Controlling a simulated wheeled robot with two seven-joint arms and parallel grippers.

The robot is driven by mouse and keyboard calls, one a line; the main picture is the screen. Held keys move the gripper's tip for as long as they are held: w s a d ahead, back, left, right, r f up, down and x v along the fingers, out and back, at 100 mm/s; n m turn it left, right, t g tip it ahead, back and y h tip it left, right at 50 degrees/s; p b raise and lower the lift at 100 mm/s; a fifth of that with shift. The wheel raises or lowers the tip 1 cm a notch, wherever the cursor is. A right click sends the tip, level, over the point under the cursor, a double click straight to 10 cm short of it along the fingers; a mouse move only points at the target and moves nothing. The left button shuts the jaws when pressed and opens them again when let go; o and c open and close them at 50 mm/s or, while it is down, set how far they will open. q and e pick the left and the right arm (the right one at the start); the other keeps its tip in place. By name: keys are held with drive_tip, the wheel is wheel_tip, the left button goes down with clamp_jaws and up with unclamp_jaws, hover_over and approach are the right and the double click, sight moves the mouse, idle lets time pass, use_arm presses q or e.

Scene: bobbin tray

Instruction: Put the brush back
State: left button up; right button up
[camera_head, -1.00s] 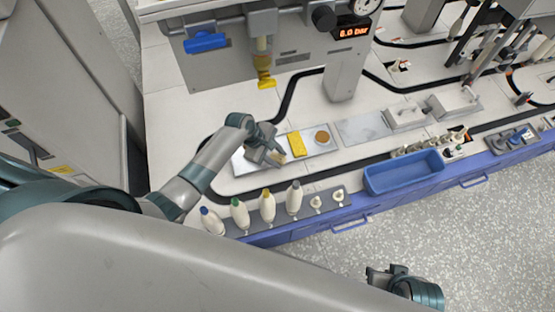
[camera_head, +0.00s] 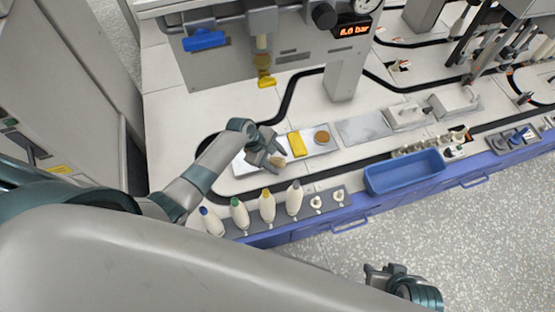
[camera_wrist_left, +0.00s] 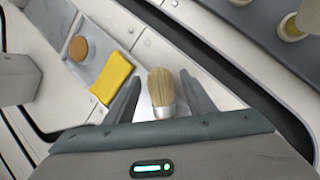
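The brush, with pale tan bristles and a silver ferrule, is at the left part of the metal tray (camera_head: 244,166). In the left wrist view the brush (camera_wrist_left: 161,88) lies between the two dark fingers of my left gripper (camera_wrist_left: 161,84). Gaps show on both sides of the bristles, so the fingers look open around it. The rest of the brush is hidden behind the gripper body. In the head view my left gripper (camera_head: 277,158) is low over the tray. My right gripper (camera_head: 376,275) is over the floor at the lower right; its finger opening is unclear.
A yellow sponge (camera_head: 297,144) and a round brown piece (camera_head: 322,136) are on the tray, right of the gripper. Several bobbins (camera_head: 267,207) stand in a row in front. A blue bin (camera_head: 403,172) is to the right. A machine panel (camera_head: 290,50) overhangs behind.

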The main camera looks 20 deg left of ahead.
use_arm(q)
drive_tip(key=shift+a+r, duration=0.1)
drive_tip(key=shift+r, duration=0.45)
drive_tip(key=p+v, duration=0.1)
drive_tip(key=v, duration=0.4)
drive_tip(key=shift+r+p, duration=0.2)
drive_tip(key=shift+p, duration=0.2)
drive_tip(key=p+v, duration=0.1)
drive_tip(key=v, duration=0.5)
use_arm(e)
drive_tip(key=shift+g+h, duration=0.3)
drive_tip(key=shift+g, duration=0.3)
drive_tip(key=shift+s+d+f, duration=0.1)
drive_tip(key=shift+d+f, duration=0.2)
drive_tip(key=shift+f, duration=0.45)
drive_tip(key=shift+d+f, duration=0.3)
drive_tip(key=shift+f, duration=0.45)
drive_tip(key=shift+s+d+f, duration=0.1)
drive_tip(key=shift+d+f, duration=0.2)
drive_tip(key=shift+f, duration=0.45)
use_arm(q)
drive_tip(key=shift+s+a+r, duration=0.1)
drive_tip(key=shift+a, duration=0.05)
